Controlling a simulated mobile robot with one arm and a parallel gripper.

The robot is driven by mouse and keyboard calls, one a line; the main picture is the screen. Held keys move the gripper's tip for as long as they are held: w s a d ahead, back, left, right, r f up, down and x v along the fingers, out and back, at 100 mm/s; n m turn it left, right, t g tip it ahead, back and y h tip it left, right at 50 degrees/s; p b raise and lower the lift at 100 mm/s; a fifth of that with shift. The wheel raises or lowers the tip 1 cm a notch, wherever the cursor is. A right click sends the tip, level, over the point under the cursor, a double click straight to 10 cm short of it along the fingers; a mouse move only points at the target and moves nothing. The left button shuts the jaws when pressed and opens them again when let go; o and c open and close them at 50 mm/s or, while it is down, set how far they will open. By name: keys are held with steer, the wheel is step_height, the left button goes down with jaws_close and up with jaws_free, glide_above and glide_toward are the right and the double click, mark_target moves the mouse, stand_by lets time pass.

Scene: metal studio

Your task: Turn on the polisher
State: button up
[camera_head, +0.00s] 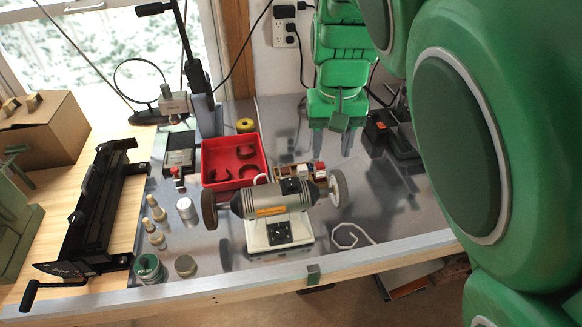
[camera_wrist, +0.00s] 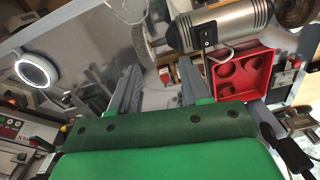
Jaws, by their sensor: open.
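The polisher (camera_head: 268,203) stands on the metal-topped bench in the head view. It has a grey ribbed motor body, a wheel at each end and a pale base with a black switch panel (camera_head: 281,233) on its front. In the wrist view the polisher (camera_wrist: 222,24) is at the top, partly cut off, and a small black rocker switch (camera_wrist: 206,38) shows on its body. My gripper (camera_wrist: 158,78) is open and empty, with its two grey fingers pointing up toward the polisher, apart from it.
A red tray (camera_head: 247,178) sits behind the polisher. My green arm covers the right side.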

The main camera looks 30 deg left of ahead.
steer(key=n, duration=0.2)
glide_above(290, 179)
steer(key=shift+f, duration=3.95)
steer(key=shift+c, duration=0.5)
jaws_close()
